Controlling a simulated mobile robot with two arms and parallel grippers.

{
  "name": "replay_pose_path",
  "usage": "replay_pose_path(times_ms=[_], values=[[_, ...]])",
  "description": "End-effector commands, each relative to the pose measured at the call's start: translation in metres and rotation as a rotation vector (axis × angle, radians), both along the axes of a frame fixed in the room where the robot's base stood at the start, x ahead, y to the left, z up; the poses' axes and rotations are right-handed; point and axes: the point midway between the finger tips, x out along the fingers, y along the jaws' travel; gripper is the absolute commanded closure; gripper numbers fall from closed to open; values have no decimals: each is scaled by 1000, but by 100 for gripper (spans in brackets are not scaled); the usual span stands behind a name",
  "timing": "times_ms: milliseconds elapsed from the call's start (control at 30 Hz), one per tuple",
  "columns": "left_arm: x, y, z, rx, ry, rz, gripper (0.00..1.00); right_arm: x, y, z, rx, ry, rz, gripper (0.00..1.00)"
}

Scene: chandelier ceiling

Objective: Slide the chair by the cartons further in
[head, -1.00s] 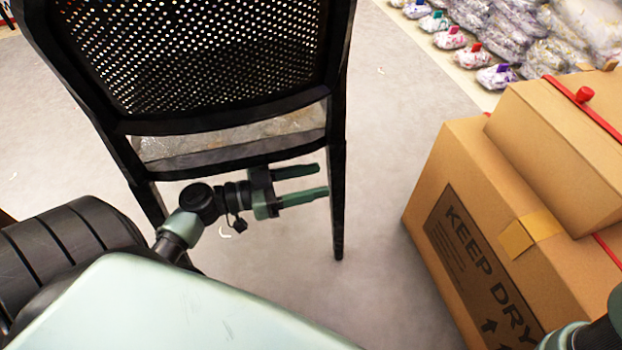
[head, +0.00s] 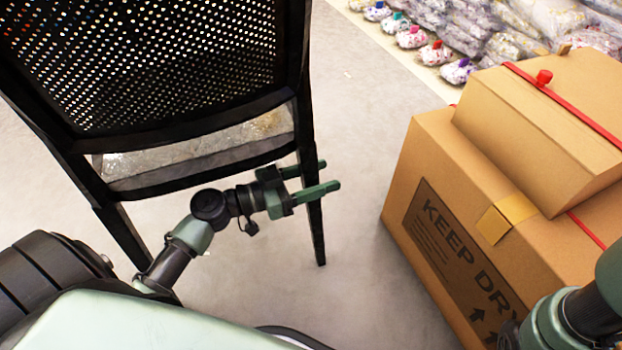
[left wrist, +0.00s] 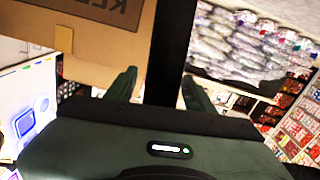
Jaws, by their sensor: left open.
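The black chair (head: 195,135) with a perforated back and a pale seat stands at the left of the head view, its back toward me. My left gripper (head: 331,175) is open at the chair's right rear leg (head: 316,225), below seat height. One finger shows behind the leg and one in front of it. In the left wrist view the dark leg (left wrist: 165,55) runs between the open fingers (left wrist: 159,77); I cannot tell whether they touch it. The cartons (head: 420,150) are stacked to the right of the chair. My right gripper is not in view.
The upper carton (head: 535,125) has a red strap. Grey floor (head: 365,130) is clear between chair and cartons. Several filled plastic bags (head: 490,30) lie along the back right. Part of my right arm is at the lower right, in front of the cartons.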

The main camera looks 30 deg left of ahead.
Motion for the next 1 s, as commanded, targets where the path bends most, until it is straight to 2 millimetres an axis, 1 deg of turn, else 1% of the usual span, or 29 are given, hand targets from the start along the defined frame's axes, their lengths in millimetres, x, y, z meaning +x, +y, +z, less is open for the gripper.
replay_pose_path(times_ms=[167,200,267,300,367,400,1000], values=[[0,0,0,0,0,0,46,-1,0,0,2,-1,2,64],[0,0,0,0,0,0,49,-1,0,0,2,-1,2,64],[0,0,0,0,0,0,66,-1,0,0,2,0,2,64],[0,0,0,0,0,0,77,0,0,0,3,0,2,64],[0,0,0,0,0,0,94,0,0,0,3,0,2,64],[0,0,0,0,0,0,100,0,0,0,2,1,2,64],[0,0,0,0,0,0,100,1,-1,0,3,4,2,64]])
